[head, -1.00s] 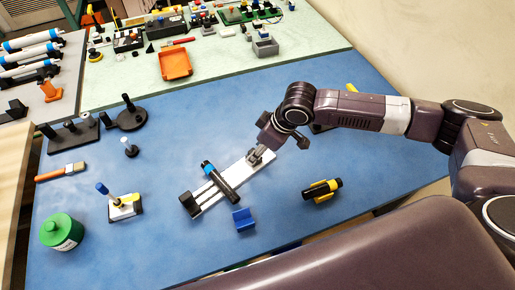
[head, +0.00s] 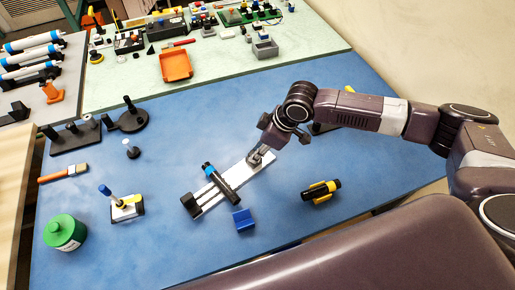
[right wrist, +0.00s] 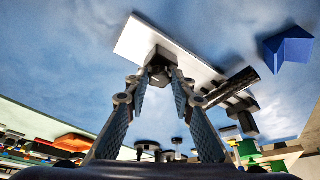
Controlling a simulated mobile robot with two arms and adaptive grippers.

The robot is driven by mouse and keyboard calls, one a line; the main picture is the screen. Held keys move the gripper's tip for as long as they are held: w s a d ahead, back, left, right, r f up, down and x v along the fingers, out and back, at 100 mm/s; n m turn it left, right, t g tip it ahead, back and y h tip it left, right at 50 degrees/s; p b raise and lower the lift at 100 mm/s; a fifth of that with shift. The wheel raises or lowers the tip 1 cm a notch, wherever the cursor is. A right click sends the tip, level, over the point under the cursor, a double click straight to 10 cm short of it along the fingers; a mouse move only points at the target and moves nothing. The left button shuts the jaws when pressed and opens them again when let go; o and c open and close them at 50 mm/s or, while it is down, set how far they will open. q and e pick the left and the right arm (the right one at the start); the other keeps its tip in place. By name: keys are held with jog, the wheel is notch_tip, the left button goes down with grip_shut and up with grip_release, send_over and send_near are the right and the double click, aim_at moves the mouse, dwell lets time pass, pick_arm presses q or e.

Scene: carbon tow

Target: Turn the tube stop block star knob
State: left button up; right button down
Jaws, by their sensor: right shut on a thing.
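The white base plate (head: 236,180) lies at a slant on the blue mat, and a black tube with a blue band (head: 221,183) lies across it. A small grey stop block (head: 254,160) sits near the plate's upper right end. In the right wrist view the dark star knob (right wrist: 160,70) sits on this block between my fingertips, its shape partly hidden by them. My right gripper (head: 262,151) reaches down from the right and is shut on the knob; it also shows in the right wrist view (right wrist: 160,84). My left gripper is not in view.
A blue block (head: 243,221) lies just below the plate, and a black and yellow cylinder (head: 321,190) lies to its right. A green bottle (head: 64,233), a brush (head: 63,172) and black stands (head: 125,120) are to the left. The mat above the plate is clear.

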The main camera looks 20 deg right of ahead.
jog(key=shift+w+r+n+g+p, duration=0.1)
jog(key=shift+n+g+p, duration=0.25)
jog(key=shift+n, duration=0.45)
jog(key=shift+w+n+g+y, duration=0.15)
jog(key=shift+n+g+y, duration=0.2)
jog(key=shift+n, duration=0.65)
jog(key=shift+w+n+g+b, duration=0.15)
jog(key=shift+n+g+b, duration=0.3)
jog(key=shift+n, duration=0.75)
jog(key=shift+w+d+n+g+b, duration=0.15)
jog(key=shift+n+g+b, duration=0.4)
jog(key=shift+n, duration=0.85)
jog(key=c, duration=1.6)
grip_release()
